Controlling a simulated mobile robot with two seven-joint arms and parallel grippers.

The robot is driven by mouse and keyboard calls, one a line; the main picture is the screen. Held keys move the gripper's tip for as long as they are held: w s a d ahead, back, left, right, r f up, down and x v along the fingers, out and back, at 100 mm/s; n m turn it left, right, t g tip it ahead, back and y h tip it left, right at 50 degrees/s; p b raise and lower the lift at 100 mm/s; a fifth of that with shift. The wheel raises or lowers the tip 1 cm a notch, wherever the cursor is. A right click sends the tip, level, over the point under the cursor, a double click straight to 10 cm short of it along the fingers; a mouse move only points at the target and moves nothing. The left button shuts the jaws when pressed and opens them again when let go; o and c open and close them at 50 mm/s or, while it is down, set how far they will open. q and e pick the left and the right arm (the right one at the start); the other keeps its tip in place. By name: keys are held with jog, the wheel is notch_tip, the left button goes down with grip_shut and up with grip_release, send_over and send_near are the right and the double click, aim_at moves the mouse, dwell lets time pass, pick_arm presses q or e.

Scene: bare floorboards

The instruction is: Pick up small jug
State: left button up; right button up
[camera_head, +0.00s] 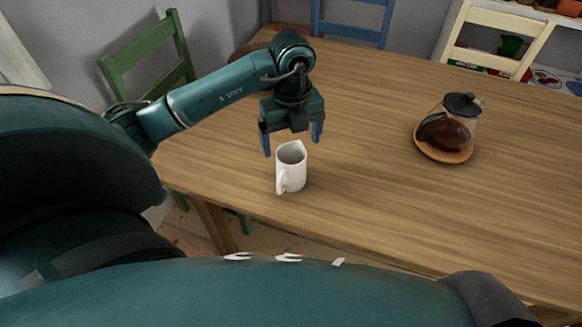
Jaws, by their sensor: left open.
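The small jug (291,171) is white, with a handle on its lower left side and a spout at the top right. It stands upright on the wooden table (360,205), near the table's front edge. My left gripper (292,147) is open, pointing down, with two blue fingers. It hangs above and just behind the jug's rim, with one finger to the left and one to the right of the jug in the picture. Nothing is between the fingers that I can see as held. My right gripper is not in view.
A glass pot with a black lid (459,106) and dark contents stands on a round wooden coaster (427,147) at the right. Green (150,62), blue (352,27) and cream (497,38) chairs stand around the table. The table between jug and pot is clear.

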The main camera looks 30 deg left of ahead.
aim_at(291, 154)
pick_arm(q)
notch_tip(291, 154, down, 5)
jog(key=shift+s+f, duration=0.15)
jog(key=shift+f, duration=0.05)
jog(key=shift+r, duration=0.1)
jog(key=c, duration=1.2)
